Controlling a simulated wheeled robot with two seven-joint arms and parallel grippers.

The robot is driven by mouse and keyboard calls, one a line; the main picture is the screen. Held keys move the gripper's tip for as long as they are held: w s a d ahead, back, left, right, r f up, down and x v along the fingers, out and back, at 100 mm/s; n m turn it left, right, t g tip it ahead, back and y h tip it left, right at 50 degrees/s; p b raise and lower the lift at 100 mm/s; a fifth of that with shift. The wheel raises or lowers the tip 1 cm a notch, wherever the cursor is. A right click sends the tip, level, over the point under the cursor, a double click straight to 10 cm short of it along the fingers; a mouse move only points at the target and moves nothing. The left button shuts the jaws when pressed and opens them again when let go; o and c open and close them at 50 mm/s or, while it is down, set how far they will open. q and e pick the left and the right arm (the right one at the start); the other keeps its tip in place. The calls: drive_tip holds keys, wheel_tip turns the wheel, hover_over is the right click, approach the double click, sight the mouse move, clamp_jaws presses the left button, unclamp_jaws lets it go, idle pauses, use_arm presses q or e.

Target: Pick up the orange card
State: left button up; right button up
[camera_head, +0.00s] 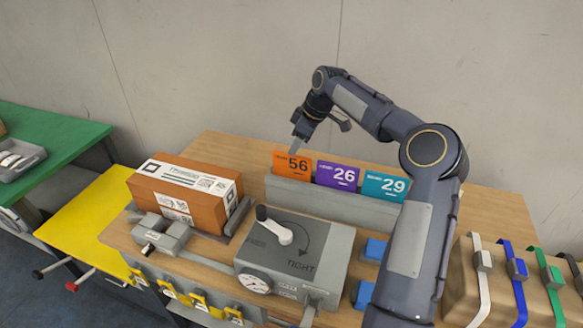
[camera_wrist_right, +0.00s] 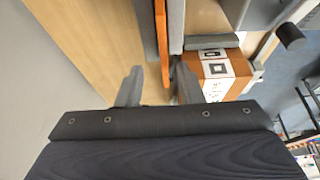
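The orange card (camera_head: 292,165), marked 56, stands upright at the left end of a grey holder (camera_head: 330,199), beside a purple card (camera_head: 337,176) and a blue card (camera_head: 385,186). My right gripper (camera_head: 296,144) is just above the orange card's top edge in the head view. In the right wrist view, the gripper (camera_wrist_right: 157,78) is open, and the orange card (camera_wrist_right: 161,45) shows edge-on as a thin strip between its two fingers. I cannot tell whether either finger touches it. My left gripper is in neither view.
A brown box (camera_head: 185,190) with white labels stands left of the holder. A grey device (camera_head: 292,255) with a crank lies in front. Strapped boxes (camera_head: 510,285) are at right. Bare wooden table (camera_head: 225,150) lies behind the box.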

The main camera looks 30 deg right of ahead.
sight(289, 164)
drive_tip(key=x, duration=0.4)
drive_tip(key=s+p+x, duration=0.1)
drive_tip(key=x, duration=0.1)
drive_tip(key=shift+w+a+f, duration=0.1)
drive_tip(key=shift+w+f, duration=0.05)
drive_tip(key=shift+f, duration=0.15)
drive_tip(key=shift+w+a+f, duration=0.15)
drive_tip(key=shift+w+f, duration=0.05)
drive_tip(key=shift+f, duration=0.3)
drive_tip(key=shift+f, duration=0.2)
clamp_jaws()
